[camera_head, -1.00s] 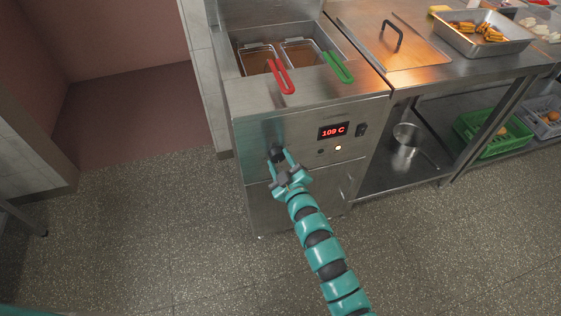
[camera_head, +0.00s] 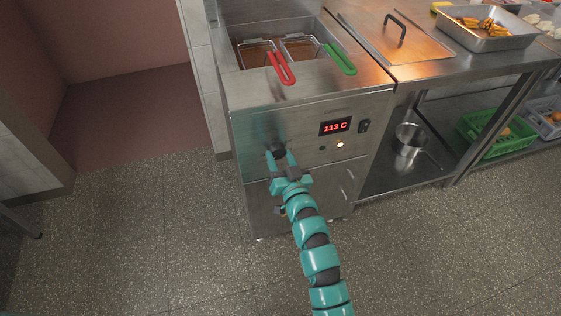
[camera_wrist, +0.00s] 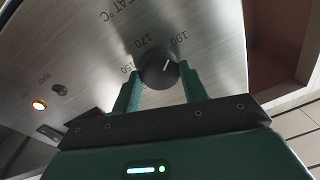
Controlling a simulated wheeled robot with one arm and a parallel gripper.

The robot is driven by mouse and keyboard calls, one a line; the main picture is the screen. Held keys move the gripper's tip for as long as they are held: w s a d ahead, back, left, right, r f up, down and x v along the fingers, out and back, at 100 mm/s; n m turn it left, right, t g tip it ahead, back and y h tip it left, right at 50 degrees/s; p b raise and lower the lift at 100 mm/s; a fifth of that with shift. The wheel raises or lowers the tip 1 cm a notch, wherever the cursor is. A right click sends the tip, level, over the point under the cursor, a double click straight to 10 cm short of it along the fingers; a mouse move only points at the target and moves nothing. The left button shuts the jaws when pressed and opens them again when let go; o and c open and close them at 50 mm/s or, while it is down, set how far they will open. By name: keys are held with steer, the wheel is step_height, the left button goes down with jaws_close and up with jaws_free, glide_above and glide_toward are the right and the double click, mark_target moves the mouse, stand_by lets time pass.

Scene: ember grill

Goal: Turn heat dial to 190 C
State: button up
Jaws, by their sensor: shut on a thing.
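The black heat dial (camera_head: 279,150) is on the fryer's front panel. In the wrist view the dial (camera_wrist: 158,70) shows a white pointer line, with printed marks 150, 170 and 190 around it; the view is rotated. The pointer line points up and right, towards the 190 mark. My gripper (camera_head: 280,158) is at the dial, with its teal fingers on either side of it, shut on it. The fingers also show in the wrist view (camera_wrist: 160,92). The red display (camera_head: 336,127) reads 113 C.
A lit orange lamp (camera_head: 340,144) and a black switch (camera_head: 364,126) sit right of the dial. Above, fryer baskets have red (camera_head: 281,69) and green (camera_head: 338,62) handles. A steel counter stands at the right. The floor in front is clear.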

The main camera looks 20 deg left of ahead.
steer(key=shift+f+m+b, duration=0.1)
steer(key=shift+m+b, duration=0.3)
steer(key=shift+m, duration=0.7)
steer(key=o, duration=1)
steer(key=shift+s, duration=0.1)
steer(key=v, duration=1.7)
steer(key=shift+s, duration=0.15)
